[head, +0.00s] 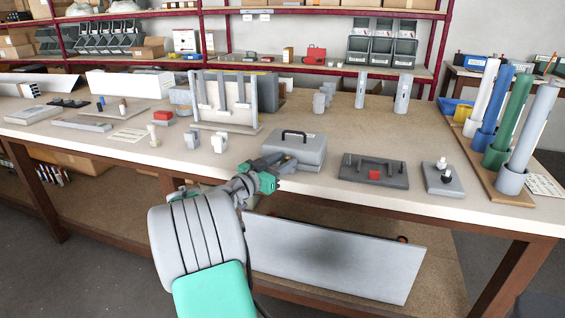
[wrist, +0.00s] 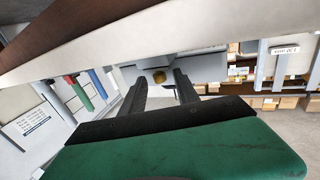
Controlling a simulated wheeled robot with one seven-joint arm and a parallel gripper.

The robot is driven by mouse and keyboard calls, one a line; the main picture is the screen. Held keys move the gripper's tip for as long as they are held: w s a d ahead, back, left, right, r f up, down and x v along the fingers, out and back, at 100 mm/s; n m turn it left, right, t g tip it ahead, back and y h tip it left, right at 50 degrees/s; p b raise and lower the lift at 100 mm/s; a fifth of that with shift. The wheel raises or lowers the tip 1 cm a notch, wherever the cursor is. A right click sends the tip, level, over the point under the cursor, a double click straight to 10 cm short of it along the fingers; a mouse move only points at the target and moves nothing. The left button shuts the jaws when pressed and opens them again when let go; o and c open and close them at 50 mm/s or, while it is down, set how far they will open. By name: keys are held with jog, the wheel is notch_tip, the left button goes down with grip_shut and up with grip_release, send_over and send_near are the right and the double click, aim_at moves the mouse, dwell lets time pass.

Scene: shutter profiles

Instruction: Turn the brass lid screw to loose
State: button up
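My gripper (wrist: 160,82) is open, with a clear gap between the fingers and nothing held. In the head view my gripper (head: 277,172) is at the front left of a grey case (head: 308,152) with a black carry handle, near the table's front edge. The screw cannot be made out in the head view. Whether the fingers touch the case is unclear.
A dark grey tray with a red block (head: 374,174) and a plate with a knob (head: 443,178) stand to the right. Upright coloured tubes (head: 510,120) stand at the far right. White blocks (head: 220,143) stand left of the case. A grey panel (head: 330,257) is below the table edge.

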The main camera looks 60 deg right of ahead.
grip_shut()
dwell(0.3)
dwell(0.3)
